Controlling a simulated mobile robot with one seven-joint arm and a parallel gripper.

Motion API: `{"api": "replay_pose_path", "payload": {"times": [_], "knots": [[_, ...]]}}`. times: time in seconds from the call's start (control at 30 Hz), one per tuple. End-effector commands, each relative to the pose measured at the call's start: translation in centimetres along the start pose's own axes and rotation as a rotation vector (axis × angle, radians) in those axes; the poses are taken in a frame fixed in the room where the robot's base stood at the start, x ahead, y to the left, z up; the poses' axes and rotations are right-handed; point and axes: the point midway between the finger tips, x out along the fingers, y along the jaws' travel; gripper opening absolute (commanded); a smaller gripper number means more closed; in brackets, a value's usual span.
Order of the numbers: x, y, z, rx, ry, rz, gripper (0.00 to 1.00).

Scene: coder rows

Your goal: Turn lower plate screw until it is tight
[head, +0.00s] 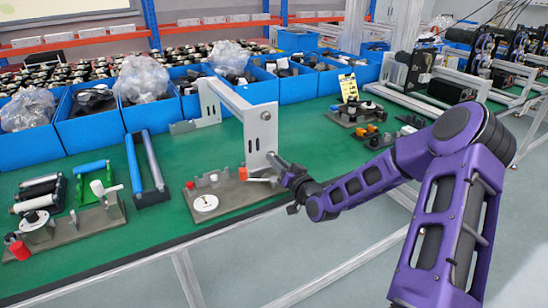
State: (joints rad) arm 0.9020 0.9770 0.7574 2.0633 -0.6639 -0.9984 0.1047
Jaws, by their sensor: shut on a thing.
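My gripper (284,168) is at the lower right of the plate's face, reached in from the right by my purple arm. It is shut on the lower plate screw (275,159), of which only a short grey stub shows between plate and fingers. The fingers are small and partly hidden by my wrist. How deep the screw sits cannot be told.
A white disc (205,202) and small pegs sit on the base block. Blue bins (95,132) line the back. A fixture with small orange parts (372,130) stands further right. Green table is clear between.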

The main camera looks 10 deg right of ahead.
Motion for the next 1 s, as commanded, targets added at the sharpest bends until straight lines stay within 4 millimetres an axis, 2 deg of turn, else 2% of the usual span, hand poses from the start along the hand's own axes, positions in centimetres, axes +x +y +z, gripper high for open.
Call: {"api": "replay_pose_path", "payload": {"times": [0.1,0.13,0.23,0.53,0.63,0.77,1.0], "knots": [[0.01,-0.02,0.03,-0.002,0.000,-0.001,0.00],[0.01,-0.02,0.03,-0.003,0.000,-0.001,0.28],[0.01,-0.02,0.03,-0.004,0.000,-0.001,0.46],[0.01,0.01,0.07,-0.012,0.000,-0.001,0.47],[0.03,0.09,0.34,-0.076,0.001,-0.002,0.47],[0.04,0.19,0.51,-0.224,0.002,-0.002,0.47],[0.09,-0.21,-0.01,-0.662,0.000,-0.004,0.47]]}}
